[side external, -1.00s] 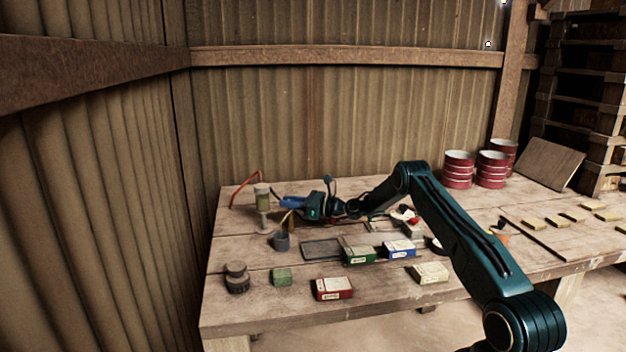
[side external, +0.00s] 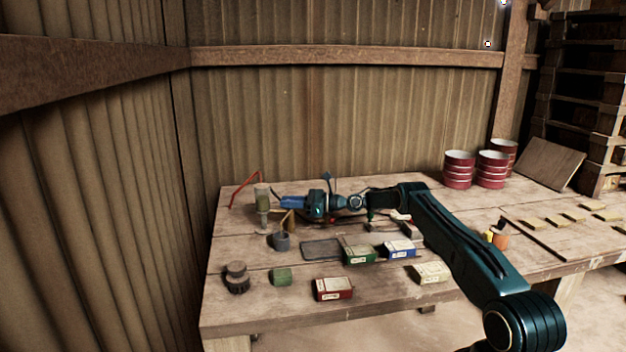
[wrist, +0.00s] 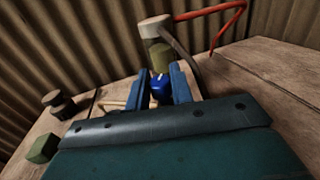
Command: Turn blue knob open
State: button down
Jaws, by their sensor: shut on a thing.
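The blue knob (wrist: 160,90) sits between the two fingers of my gripper (wrist: 161,82) in the wrist view. The fingers are shut on it. Behind it stands an upright cylinder (wrist: 160,57) with a pale cap, which also shows in the side view (side external: 263,197). In the side view my gripper (side external: 288,203) reaches left to just beside this cylinder, and the knob is hidden there by the blue fingers. I cannot tell how far the knob is turned.
Red cans (side external: 458,170) stand at the back right.

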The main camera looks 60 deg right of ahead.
dwell(0.3)
jog(key=c, duration=1.3)
grip_release()
jog(key=shift+o, duration=0.2)
jog(key=shift+s, duration=0.15)
jog(key=s+d+r, duration=0.2)
jog(key=s+r, duration=0.2)
jog(key=r, duration=0.3)
jog(key=shift+d, duration=0.25)
